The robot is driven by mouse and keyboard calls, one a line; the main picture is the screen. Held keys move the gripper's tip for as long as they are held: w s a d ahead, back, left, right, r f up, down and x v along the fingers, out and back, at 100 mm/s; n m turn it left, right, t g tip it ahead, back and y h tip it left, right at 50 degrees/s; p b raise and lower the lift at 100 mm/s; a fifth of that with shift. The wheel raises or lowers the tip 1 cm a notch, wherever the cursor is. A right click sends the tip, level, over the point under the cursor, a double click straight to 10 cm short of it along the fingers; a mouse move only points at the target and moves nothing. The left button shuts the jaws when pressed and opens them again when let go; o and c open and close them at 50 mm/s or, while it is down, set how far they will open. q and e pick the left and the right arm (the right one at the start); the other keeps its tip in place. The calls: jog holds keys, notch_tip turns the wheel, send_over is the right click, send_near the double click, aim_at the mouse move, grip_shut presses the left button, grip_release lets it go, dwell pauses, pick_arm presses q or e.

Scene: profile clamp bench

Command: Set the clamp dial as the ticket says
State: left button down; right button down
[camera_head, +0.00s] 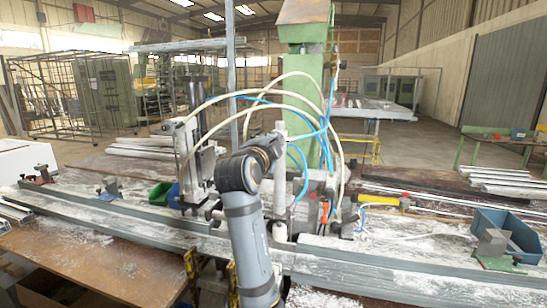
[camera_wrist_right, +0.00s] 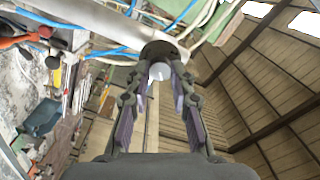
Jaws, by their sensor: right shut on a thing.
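In the right wrist view, my right gripper (camera_wrist_right: 160,75) reaches up with its two fingers drawn in around a dark round knob-like part (camera_wrist_right: 158,50) with a pale disc face (camera_wrist_right: 160,71). It is shut on this part, which looks like the clamp dial; no scale or setting is readable. In the head view, a grey arm of mine stands in front of the clamp machine (camera_head: 193,155) and hides part of it. The gripper cannot be made out there. No ticket can be made out. My left gripper is not in view.
White and blue hoses (camera_head: 328,125) loop around the green column (camera_head: 305,95). A long grey profile rail (camera_head: 400,282) runs along the bench. White dust covers the bench.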

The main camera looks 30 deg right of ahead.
jog(key=shift+r+m+b, duration=0.1)
jog(key=shift+m+b, duration=0.45)
jog(key=shift+m, duration=0.05)
jog(key=shift+r, duration=0.1)
jog(key=c, duration=1.6)
grip_release()
jog(key=o, duration=0.5)
jog(key=shift+w+d+f, duration=0.1)
jog(key=shift+w+f, duration=0.15)
jog(key=shift+w, duration=0.1)
jog(key=shift+c, duration=0.2)
jog(key=shift+s, duration=0.1)
